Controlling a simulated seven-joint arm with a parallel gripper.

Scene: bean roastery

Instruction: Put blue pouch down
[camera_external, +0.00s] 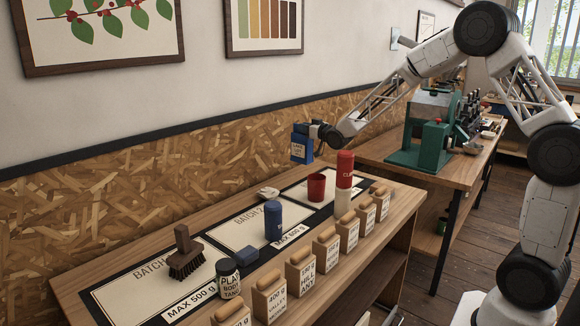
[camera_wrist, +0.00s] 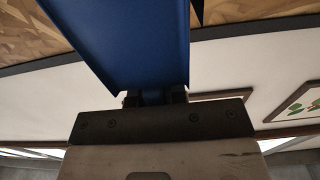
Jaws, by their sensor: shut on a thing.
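The blue pouch (camera_external: 301,143) with a white label is held in the air above the far side of the table, near the chipboard wall. My gripper (camera_external: 316,134) is shut on it, at the pouch's right side in the external view. In the wrist view the blue pouch (camera_wrist: 135,40) fills the upper middle, running up from between the dark jaws of my gripper (camera_wrist: 155,98). The fingertips are mostly hidden by the pouch. The pouch is apart from the table surface (camera_external: 405,205).
Several labelled blocks (camera_external: 300,272) line the front edge. Bare mat shows between brush and blue cylinder. A green machine (camera_external: 432,140) stands behind, right.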

